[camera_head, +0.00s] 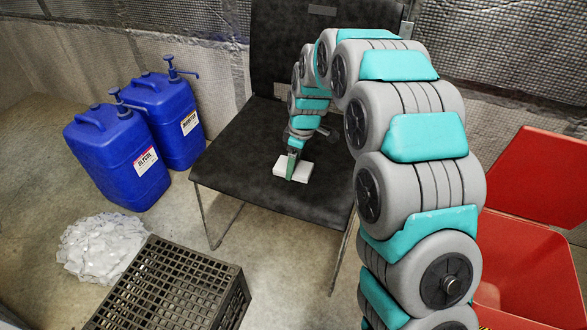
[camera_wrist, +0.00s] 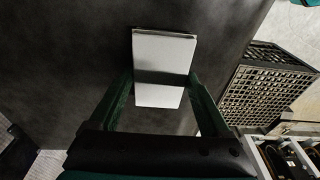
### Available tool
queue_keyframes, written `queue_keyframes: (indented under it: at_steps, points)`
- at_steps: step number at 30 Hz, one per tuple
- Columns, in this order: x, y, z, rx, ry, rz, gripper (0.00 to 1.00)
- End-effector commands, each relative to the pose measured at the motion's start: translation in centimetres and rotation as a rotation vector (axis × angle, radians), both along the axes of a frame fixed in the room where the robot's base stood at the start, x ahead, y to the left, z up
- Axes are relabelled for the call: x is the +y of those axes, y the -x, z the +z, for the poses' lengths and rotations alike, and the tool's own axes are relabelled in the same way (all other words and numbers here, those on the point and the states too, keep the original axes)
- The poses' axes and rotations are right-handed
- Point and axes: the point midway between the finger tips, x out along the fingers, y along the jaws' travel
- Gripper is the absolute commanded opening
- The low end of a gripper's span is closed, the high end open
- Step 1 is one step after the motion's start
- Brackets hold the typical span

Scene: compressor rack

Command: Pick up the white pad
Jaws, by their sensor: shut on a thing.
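The white pad (camera_head: 294,170) is a flat rectangular block at the black seat of the chair (camera_head: 237,150) in the head view. My gripper (camera_head: 291,170) reaches down to it from above. In the wrist view the pad (camera_wrist: 163,50) lies between the two green fingers of my gripper (camera_wrist: 158,88), which are shut on its sides. A dark band of shadow crosses the pad. I cannot tell whether the pad touches the seat or is slightly raised.
Blue jugs (camera_head: 117,155) with pumps stand left of the chair. A white crumpled heap (camera_head: 103,247) and a dark slotted crate (camera_head: 170,285) are on the floor in front. An open red bin (camera_head: 530,265) stands at the right, with a mesh wall behind.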

Motion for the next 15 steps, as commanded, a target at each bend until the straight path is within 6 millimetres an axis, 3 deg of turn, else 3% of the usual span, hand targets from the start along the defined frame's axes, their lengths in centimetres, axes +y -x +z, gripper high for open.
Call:
queue_keyframes:
  at_steps: [8,15]
  points:
    - [0.0,0.0,0.1,0.000,0.000,0.000,0.28]
    - [0.0,-0.1,1.6,-0.002,0.000,0.000,0.28]
